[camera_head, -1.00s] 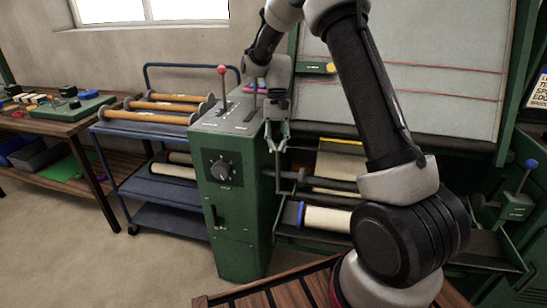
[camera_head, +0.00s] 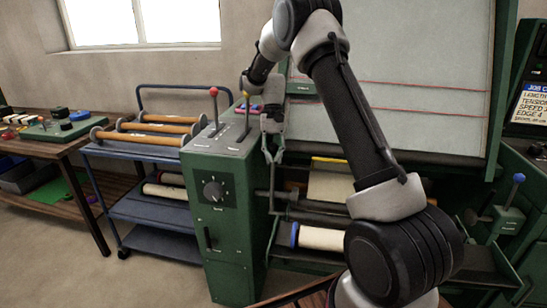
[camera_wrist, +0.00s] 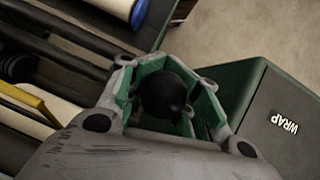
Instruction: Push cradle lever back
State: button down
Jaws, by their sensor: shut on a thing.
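A lever (camera_head: 272,190) stands upright just right of the green control cabinet (camera_head: 226,215), beside the rollers. Its round black knob (camera_wrist: 162,95) shows in the wrist view between my fingers. My gripper (camera_head: 272,152) reaches down over it from above, next to the cabinet's right side. The wrist view shows my gripper (camera_wrist: 170,88) shut around the knob, with its green-lined fingers on either side. Most of the lever's shaft is hidden below the knob in the wrist view.
A white roll with a blue end (camera_head: 318,237) lies right of the cabinet. A blue cart (camera_head: 160,205) stands left. Open floor lies at lower left.

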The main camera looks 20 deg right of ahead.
jog(key=c, duration=1.5)
grip_release()
jog(key=shift+w+r, duration=0.25)
jog(key=shift+w, duration=0.2)
jog(key=shift+o, duration=0.6)
jog(key=shift+s+f, duration=0.1)
jog(key=v, duration=1.2)
jog(key=shift+s, duration=0.1)
